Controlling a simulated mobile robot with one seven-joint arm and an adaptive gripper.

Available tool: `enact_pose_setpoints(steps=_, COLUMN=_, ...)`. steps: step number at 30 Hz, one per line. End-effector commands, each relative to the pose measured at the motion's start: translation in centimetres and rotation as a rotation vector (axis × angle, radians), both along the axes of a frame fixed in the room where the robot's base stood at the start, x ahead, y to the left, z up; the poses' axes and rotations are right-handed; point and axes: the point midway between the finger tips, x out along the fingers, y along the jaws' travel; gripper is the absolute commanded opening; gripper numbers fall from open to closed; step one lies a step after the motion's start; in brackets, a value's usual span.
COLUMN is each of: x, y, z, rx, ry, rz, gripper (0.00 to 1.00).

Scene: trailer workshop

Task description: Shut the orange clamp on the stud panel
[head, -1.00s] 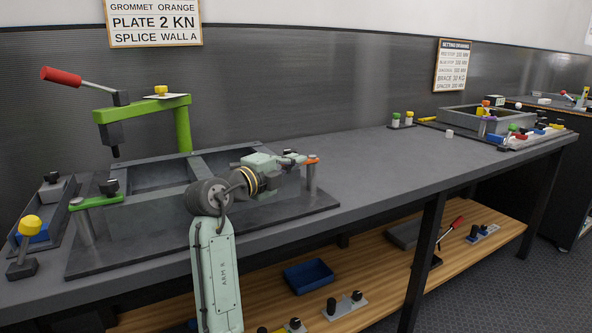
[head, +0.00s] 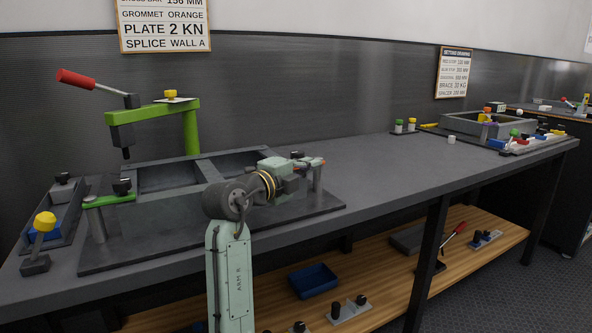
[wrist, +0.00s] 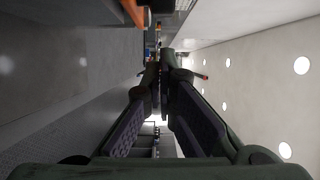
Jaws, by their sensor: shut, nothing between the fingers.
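The stud panel (head: 152,212) is a dark grey frame with open bays, lying on a base plate on the bench. The orange clamp stands on a grey post (head: 318,182) at the panel's right end. In the head view its orange arm is mostly hidden behind my gripper (head: 312,162). The orange clamp (wrist: 129,14) shows at the top left of the wrist view, beside the fingers. My gripper (wrist: 162,58) is shut and empty, with its fingertips close together. I cannot tell whether it touches the clamp.
A green clamp (head: 108,201) stands at the panel's left end. A tall green press (head: 191,130) with a red-handled lever rises behind the panel. A grey tray (head: 68,215) lies at the far left.

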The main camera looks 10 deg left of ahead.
Motion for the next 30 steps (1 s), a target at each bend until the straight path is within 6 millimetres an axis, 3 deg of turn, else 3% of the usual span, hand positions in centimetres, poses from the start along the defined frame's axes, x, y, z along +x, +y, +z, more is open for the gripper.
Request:
enact_pose_setpoints(steps=1, x=-0.1, y=-0.9, z=-0.2, rx=0.003, ry=-0.003, rz=-0.006, gripper=0.0)
enact_pose_setpoints(steps=3, x=-1.2, y=1.5, z=-0.2, rx=0.001, ry=-0.003, rz=0.002, gripper=0.0)
enact_pose_setpoints(steps=6, x=-2.5, y=3.3, z=-0.2, rx=0.002, ry=-0.001, rz=-0.002, gripper=0.0)
enact_pose_setpoints(steps=15, x=-5.0, y=7.1, z=-0.1, rx=0.004, ry=0.0, rz=-0.007, gripper=0.0)
enact_pose_setpoints(steps=30, x=-5.3, y=7.6, z=0.0, rx=0.0, ry=0.0, rz=-0.006, gripper=0.0)
